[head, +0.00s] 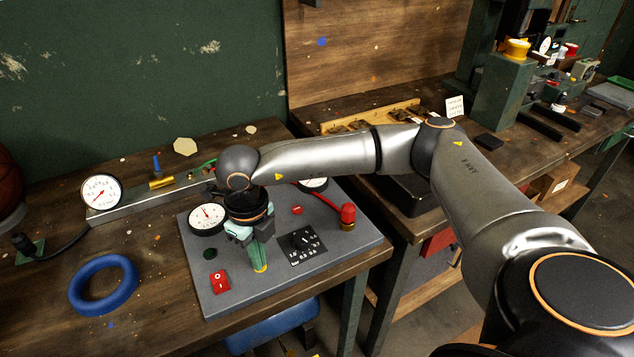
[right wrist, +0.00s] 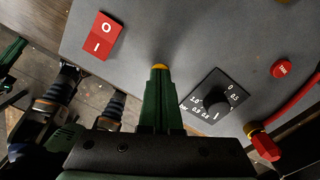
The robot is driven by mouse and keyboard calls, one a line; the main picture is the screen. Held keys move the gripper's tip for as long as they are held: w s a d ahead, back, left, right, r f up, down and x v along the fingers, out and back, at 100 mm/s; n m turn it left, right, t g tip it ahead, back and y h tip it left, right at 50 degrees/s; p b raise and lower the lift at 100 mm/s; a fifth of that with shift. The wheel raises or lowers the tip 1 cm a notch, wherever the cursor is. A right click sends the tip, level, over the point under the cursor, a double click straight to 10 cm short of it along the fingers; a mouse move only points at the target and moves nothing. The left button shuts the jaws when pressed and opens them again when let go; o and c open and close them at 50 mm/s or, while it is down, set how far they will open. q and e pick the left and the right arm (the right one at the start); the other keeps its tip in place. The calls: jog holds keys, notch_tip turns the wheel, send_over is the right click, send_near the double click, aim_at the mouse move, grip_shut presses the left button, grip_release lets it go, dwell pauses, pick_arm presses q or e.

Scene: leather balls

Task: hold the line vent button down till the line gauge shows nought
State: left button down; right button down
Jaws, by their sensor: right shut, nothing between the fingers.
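My right gripper (head: 259,266) is shut and empty, pointing down at the grey panel (head: 345,250). In the right wrist view its green fingers (right wrist: 160,85) end at a round yellow button (right wrist: 160,67), which they partly cover. The tips look to be at the button, but I cannot tell how far it is pressed. No label for it is readable. A white gauge (head: 207,217) on the panel has its red needle pointing up and left. A second panel gauge (head: 314,185) is partly behind my arm. Another gauge (head: 102,190) stands on a metal bar. I cannot read their numbers.
The panel also holds a red rocker switch (head: 220,281), a black dial knob (head: 302,243), a red button (head: 297,210), a dark green button (head: 210,253) and a red-capped fitting (head: 347,214). A blue ring (head: 103,285) lies left on the bench.

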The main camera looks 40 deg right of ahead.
notch_tip(320, 180, up, 6)
jog(key=p, duration=0.3)
jog(key=shift+r+p, duration=0.1)
jog(key=shift+p, duration=0.3)
dwell(1.3)
